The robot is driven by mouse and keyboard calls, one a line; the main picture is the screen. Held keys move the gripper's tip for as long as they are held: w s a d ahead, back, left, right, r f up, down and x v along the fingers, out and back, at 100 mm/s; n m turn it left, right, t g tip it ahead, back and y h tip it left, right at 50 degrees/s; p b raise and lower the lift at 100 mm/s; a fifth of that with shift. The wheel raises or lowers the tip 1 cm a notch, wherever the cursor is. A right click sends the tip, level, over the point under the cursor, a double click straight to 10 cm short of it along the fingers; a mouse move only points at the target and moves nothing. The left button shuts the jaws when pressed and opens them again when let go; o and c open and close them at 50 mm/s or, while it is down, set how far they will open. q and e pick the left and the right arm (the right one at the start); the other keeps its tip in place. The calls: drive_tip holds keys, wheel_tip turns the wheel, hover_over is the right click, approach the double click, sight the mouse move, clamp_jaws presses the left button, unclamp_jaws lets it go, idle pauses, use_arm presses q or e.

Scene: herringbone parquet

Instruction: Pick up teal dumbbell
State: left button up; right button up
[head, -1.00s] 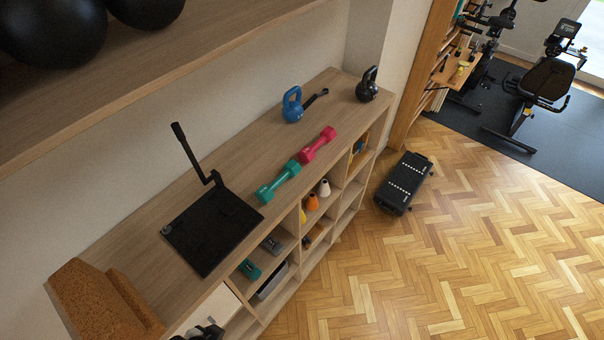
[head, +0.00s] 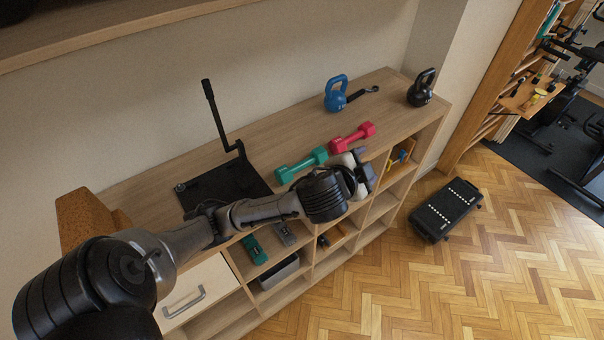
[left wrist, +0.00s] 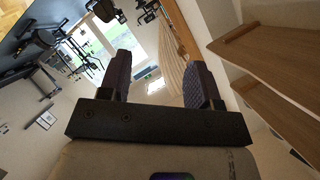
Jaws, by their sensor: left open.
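The teal dumbbell (head: 300,165) lies on the wooden shelf top, near its front edge, in the head view. My left arm reaches in from the lower left. My left gripper (head: 364,167) is just right of the teal dumbbell, beyond the shelf's front edge, and apart from it. In the left wrist view my left gripper (left wrist: 159,84) is open and empty, its two dark pads pointing toward the far room. The dumbbell does not show in that view. My right gripper is in neither view.
A red dumbbell (head: 352,138) lies just beyond the teal one. A blue kettlebell (head: 336,99), a black kettlebell (head: 422,93) and a black stand (head: 226,187) are on the same top. An upper shelf (head: 130,28) overhangs at the back. A black step (head: 446,208) stands on the floor.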

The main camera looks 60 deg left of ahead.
use_arm(q)
drive_tip(key=w+a+r+m+t+y+b, duration=0.1)
drive_tip(key=w+a+r+m+t, duration=0.25)
drive_tip(key=r, duration=0.35)
drive_tip(key=w+a+r+m+t+b, duration=0.1)
drive_tip(key=w+a+r+m+t, duration=0.2)
drive_tip(key=r, duration=0.4)
drive_tip(key=w+a+r+m+t+y+b, duration=0.1)
drive_tip(key=a+r+m+t+b, duration=0.1)
drive_tip(key=a+r+t, duration=0.35)
drive_tip(key=m+g+h, duration=0.7)
drive_tip(key=m+g, duration=1.5)
drive_tip(key=g, duration=0.3)
hover_over(302, 162)
wheel_tip(302, 162, down, 26)
drive_tip(key=f, duration=0.1)
drive_tip(key=shift+n, duration=0.25)
wheel_tip(302, 162, down, 8)
drive_tip(key=shift+s+r+p, duration=0.1)
drive_tip(key=shift+s+p, duration=0.05)
drive_tip(key=shift+p, duration=0.15)
drive_tip(key=shift+f, duration=0.4)
wheel_tip(302, 162, down, 3)
drive_tip(key=shift+f+p, duration=0.15)
drive_tip(key=shift+p, duration=0.6)
drive_tip(key=shift+f, duration=0.6)
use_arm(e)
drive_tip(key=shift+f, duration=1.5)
